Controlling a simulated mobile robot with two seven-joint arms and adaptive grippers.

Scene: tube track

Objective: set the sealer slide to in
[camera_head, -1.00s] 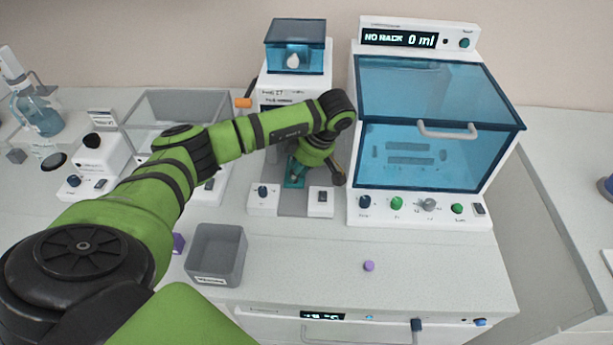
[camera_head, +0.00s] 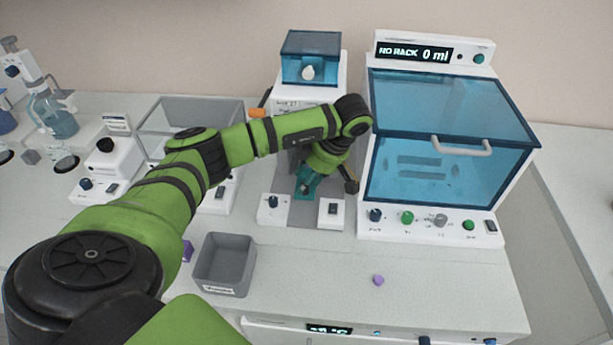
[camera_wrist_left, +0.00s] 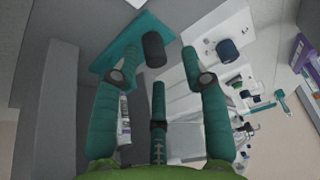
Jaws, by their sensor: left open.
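The sealer's slide is a teal plate (camera_head: 304,186) in the grey channel between two small white control blocks. In the left wrist view the teal plate (camera_wrist_left: 122,47) carries a dark cylindrical knob (camera_wrist_left: 153,49). In the head view my left wrist and forearm cover most of the gripper and part of the channel. My right gripper is in neither view.
The white sealer body with a blue hood (camera_head: 311,55) stands behind. A large blue-lidded cabinet (camera_head: 450,110) with a front handle is close on the right. A grey bin (camera_head: 224,262) and a purple cap (camera_head: 378,280) are on the front counter. Dispensers and glassware stand left.

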